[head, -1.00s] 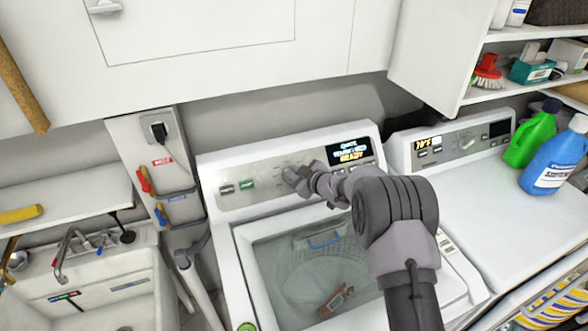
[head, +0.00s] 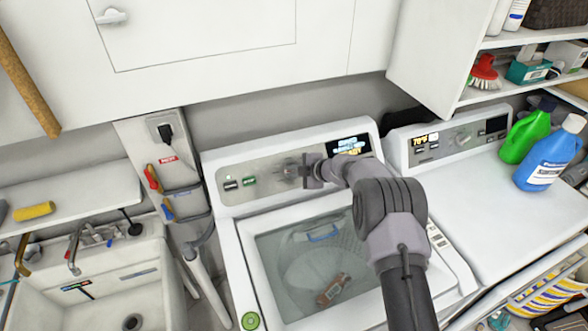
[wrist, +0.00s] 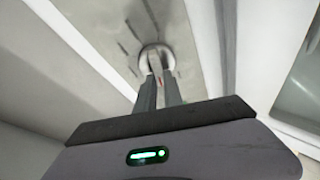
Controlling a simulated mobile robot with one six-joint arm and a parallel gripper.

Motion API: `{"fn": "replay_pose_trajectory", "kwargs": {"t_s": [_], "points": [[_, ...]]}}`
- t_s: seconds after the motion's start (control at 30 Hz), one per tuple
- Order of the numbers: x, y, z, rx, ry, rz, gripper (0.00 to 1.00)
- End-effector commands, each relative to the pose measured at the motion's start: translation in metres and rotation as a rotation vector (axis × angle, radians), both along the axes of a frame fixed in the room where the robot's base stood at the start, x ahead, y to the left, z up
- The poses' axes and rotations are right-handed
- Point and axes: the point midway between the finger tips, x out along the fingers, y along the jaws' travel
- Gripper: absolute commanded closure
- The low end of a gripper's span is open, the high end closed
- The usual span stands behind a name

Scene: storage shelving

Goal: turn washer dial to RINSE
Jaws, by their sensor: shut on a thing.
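The washer (head: 232,290) stands in the middle with its slanted control panel (head: 222,200) at the back. The dial (head: 283,170) is on that panel, mostly covered by my gripper (head: 293,171) in the head view. In the wrist view the round pale dial (wrist: 145,56) lies straight ahead at the fingertips. My gripper's two fingers (wrist: 155,67) are closed together on the dial's raised grip. The dial's markings and pointer direction cannot be read. The washer's display (head: 350,146) is lit, but its text is too blurred to read.
A second machine (head: 480,175) stands to the right, with green (head: 525,138) and blue (head: 553,155) bottles on it. A white cabinet (head: 200,35) hangs above the washer. A sink (head: 110,270) is at the left. The washer's lid (head: 310,255) is closed, with a see-through window.

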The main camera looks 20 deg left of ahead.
Motion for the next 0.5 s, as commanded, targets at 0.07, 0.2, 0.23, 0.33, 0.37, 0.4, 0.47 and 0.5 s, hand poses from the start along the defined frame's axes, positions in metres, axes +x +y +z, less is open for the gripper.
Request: {"fn": "replay_pose_trajectory", "kwargs": {"t_s": [0.07, 0.2, 0.23, 0.33, 0.37, 0.4, 0.47, 0.5], "points": [[-0.0001, 0.0002, 0.0006, -0.010, -0.007, 0.011, 1.00], [-0.0001, 0.0002, 0.0003, -0.022, -0.018, 0.025, 1.00], [-0.0001, 0.0002, 0.0003, -0.024, -0.018, 0.027, 1.00], [-0.0001, 0.0002, 0.0001, -0.025, -0.020, 0.029, 1.00], [-0.0001, 0.0003, 0.0001, -0.026, -0.021, 0.029, 1.00], [-0.0001, 0.0002, 0.0000, -0.026, -0.021, 0.029, 1.00], [-0.0001, 0.0002, 0.0000, -0.026, -0.021, 0.029, 1.00], [-0.0001, 0.0002, 0.0000, -0.026, -0.021, 0.029, 1.00]]}}
